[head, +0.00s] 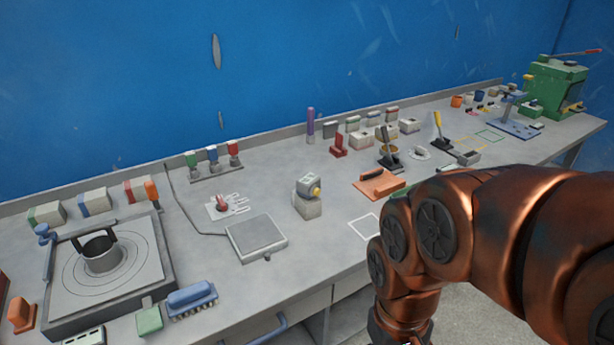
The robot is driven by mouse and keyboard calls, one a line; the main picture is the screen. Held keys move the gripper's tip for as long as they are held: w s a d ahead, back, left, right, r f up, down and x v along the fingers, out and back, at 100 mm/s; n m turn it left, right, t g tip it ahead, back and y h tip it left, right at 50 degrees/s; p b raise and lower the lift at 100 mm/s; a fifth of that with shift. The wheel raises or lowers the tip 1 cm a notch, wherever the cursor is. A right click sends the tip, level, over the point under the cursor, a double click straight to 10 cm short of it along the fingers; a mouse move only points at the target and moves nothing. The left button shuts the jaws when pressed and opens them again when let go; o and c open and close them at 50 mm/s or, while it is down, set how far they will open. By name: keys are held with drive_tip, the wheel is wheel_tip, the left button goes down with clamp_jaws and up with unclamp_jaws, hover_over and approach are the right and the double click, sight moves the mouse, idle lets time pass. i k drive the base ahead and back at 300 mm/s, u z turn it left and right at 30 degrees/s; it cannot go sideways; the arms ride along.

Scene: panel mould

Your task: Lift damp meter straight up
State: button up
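I cannot tell for certain which object is the damp meter. One candidate is an upright grey device (308,200) with a yellow knob on its right side, standing near the middle of the bench (290,290). Another is a low pale box (85,338) with dark green markings, cut off by the bottom left edge. Both rest on the bench with nothing holding them. My copper arm comes in from the right and bends down past the bench's front edge. My gripper is below the frame and out of sight.
A flat grey plate (257,237) with a cable lies left of the grey device. A ringed turntable (105,268) fills the left end. A green press (556,85) stands far right. A white-outlined square (365,227) is empty.

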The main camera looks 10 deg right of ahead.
sight(305, 185)
drive_tip(key=k, duration=1.05)
drive_tip(key=u, duration=0.8)
drive_tip(key=i, duration=1.65)
drive_tip(key=z, duration=0.65)
